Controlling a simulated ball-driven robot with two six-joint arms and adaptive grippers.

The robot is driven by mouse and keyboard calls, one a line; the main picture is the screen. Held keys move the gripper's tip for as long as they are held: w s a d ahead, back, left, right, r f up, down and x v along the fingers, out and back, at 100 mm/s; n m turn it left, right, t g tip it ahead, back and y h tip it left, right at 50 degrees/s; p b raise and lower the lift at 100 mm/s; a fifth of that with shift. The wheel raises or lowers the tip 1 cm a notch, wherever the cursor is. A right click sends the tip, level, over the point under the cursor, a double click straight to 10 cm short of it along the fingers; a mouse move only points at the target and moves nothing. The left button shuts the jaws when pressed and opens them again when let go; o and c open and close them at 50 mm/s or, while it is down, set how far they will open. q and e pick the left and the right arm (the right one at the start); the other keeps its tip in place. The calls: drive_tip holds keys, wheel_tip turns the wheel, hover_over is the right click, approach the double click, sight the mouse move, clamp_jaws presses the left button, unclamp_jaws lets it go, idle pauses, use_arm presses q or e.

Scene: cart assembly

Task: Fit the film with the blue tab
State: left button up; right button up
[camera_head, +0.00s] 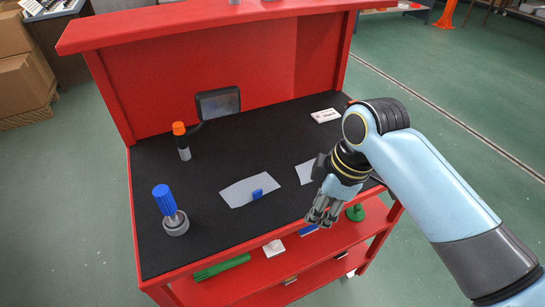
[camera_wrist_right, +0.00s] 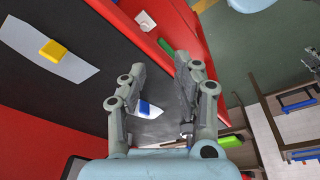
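The film with the blue tab (camera_head: 236,192) is a pale grey sheet lying flat on the black cart top, its blue tab at the front edge in the head view. A film with a blue tab also shows beyond my fingers in the right wrist view (camera_wrist_right: 153,112). My right gripper (camera_head: 321,213) is empty and its fingers are apart, over the cart's front edge to the right of the film. It also shows in the right wrist view (camera_wrist_right: 160,66). A second pale film (camera_head: 304,172) is partly hidden behind my right gripper. My left gripper is out of view.
A film with a yellow tab (camera_wrist_right: 52,50) shows in the wrist view. A blue-handled tool (camera_head: 164,199), an orange-topped tool (camera_head: 180,130), a small screen (camera_head: 218,103) and a white card (camera_head: 325,115) stand or lie on the cart. The lower shelf holds a green rod (camera_head: 222,267).

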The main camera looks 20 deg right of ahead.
sight(259, 190)
drive_tip(key=w+a+r+n+g+y, duration=0.1)
drive_tip(key=w+a+r+n, duration=0.15)
drive_tip(key=w+n, duration=0.2)
drive_tip(key=w+a+r+n+y, duration=0.1)
drive_tip(key=w+a+r+n, duration=0.1)
drive_tip(key=w+a+n, duration=0.3)
drive_tip(key=shift+m, duration=0.25)
drive_tip(key=f+b, duration=0.2)
drive_tip(key=w+f+b, duration=0.1)
drive_tip(key=f+b, duration=0.2)
drive_tip(key=shift+w+d+f+b, duration=0.1)
drive_tip(key=shift+w+f+b, duration=0.05)
drive_tip(key=shift+f+b, duration=0.2)
drive_tip(key=shift+b+x, duration=0.35)
drive_tip(key=shift+x, duration=0.65)
drive_tip(key=shift+c, duration=0.2)
drive_tip(key=shift+r, duration=0.1)
clamp_jaws()
wheel_tip(259, 190, up, 4)
drive_tip(key=p, duration=0.5)
drive_tip(key=shift+r, duration=0.1)
